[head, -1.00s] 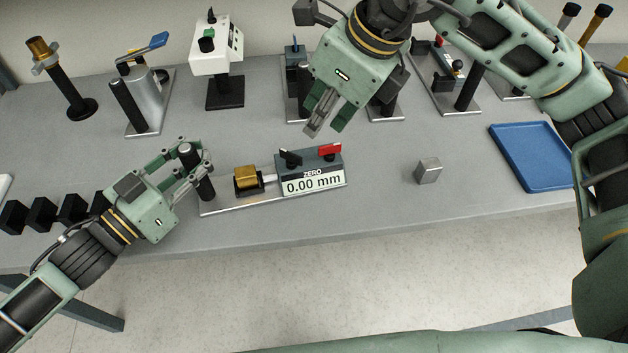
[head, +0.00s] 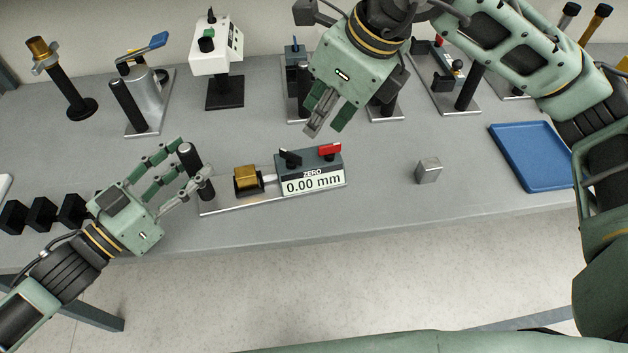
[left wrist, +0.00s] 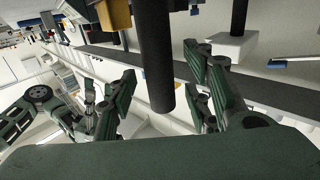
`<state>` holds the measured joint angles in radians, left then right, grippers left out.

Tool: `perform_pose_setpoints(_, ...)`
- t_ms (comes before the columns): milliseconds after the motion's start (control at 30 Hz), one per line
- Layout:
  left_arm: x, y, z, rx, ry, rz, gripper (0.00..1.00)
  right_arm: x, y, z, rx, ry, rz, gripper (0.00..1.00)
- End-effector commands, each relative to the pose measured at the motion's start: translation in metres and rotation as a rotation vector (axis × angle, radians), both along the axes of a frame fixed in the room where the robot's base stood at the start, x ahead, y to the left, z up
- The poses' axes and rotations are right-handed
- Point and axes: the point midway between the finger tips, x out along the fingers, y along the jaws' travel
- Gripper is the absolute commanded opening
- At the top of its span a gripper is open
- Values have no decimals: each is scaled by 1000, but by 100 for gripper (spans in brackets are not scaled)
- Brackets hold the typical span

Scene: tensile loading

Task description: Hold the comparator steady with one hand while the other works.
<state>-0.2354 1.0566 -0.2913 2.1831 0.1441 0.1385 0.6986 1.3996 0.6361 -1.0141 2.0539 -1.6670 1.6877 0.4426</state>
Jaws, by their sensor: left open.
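The comparator (head: 312,180) stands near the table's front edge. A brass block (head: 247,179) sits left of the display, and a black post (head: 190,158) rises at the base plate's left end. My left gripper (head: 194,156) is open, its fingers spread on either side of the post. The left wrist view shows the post (left wrist: 155,55) between the fingers, apart from both. My right gripper (head: 326,129) hangs above and behind the comparator; its finger gap is unclear.
A small grey metal block (head: 428,171) lies right of the comparator, and a blue tray (head: 530,158) is further right. Several black blocks (head: 40,213) line the left front. Other instruments, including a white tester (head: 215,50), stand along the back.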

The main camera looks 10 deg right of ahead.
Motion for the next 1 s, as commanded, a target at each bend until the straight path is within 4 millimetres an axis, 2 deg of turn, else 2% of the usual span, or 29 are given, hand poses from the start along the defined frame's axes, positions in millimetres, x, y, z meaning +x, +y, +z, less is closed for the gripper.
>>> perform_pose_setpoints(600, -51, 47, -2, 0, 4, 1, 46, 0, 0, 0, 0, 0, 0, 23)
perform_pose_setpoints(1000, -65, 61, 0, 0, 0, -1, 46, 0, 0, 0, 0, 0, 0, 23)
